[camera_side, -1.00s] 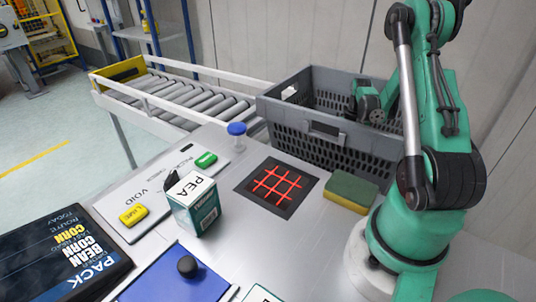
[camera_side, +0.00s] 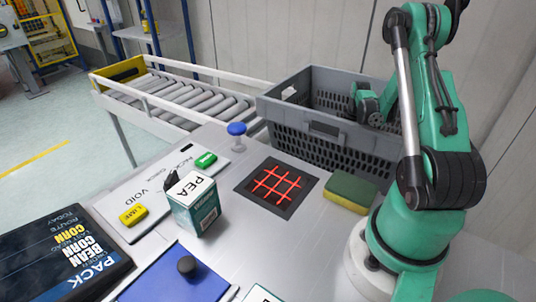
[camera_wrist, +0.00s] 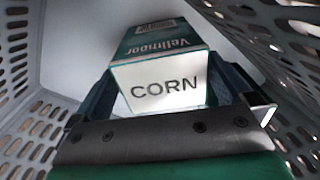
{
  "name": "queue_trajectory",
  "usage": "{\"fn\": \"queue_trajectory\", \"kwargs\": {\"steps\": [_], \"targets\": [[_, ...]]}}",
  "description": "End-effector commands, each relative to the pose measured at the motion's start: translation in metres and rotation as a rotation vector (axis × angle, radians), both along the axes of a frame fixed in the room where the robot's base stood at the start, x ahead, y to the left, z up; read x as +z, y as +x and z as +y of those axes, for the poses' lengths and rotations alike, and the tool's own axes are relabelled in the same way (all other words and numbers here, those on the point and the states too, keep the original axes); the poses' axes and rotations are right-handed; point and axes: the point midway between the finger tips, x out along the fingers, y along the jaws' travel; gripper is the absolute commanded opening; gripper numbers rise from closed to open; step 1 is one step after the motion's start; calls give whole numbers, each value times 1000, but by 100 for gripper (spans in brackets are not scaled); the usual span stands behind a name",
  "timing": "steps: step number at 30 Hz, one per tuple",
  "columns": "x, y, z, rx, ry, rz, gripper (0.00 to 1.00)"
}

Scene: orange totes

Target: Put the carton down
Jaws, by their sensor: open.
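A teal-and-white carton marked CORN (camera_wrist: 168,85) lies in the wrist view between the two fingers of my gripper (camera_wrist: 172,98), its white end facing the camera. The fingers stand open on either side of it; whether either one touches it I cannot tell. Both are inside the grey crate (camera_wrist: 35,130), whose slotted walls show on both sides. In the side view the grey crate (camera_side: 290,119) stands at the back of the table, and my wrist reaches down into it. The fingertips and the CORN carton are hidden there by the crate wall.
A PEA carton (camera_side: 195,212) stands mid-table. A dark plate with a red grid (camera_side: 276,187) and a green-yellow sponge (camera_side: 350,192) lie before the crate. A blue-topped knob (camera_side: 237,130) and a roller conveyor (camera_side: 200,98) are left of it. A dark sign (camera_side: 45,262) lists orders.

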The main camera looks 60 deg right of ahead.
Motion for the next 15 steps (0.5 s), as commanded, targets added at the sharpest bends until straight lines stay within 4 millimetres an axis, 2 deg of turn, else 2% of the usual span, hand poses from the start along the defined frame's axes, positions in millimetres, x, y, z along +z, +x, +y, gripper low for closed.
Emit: {"fn": "queue_trajectory", "kwargs": {"steps": [5, 15], "targets": [[22, 0, 0, 0, 0, 0, 100], [90, 0, 0, 0, 0, 0, 100]]}}
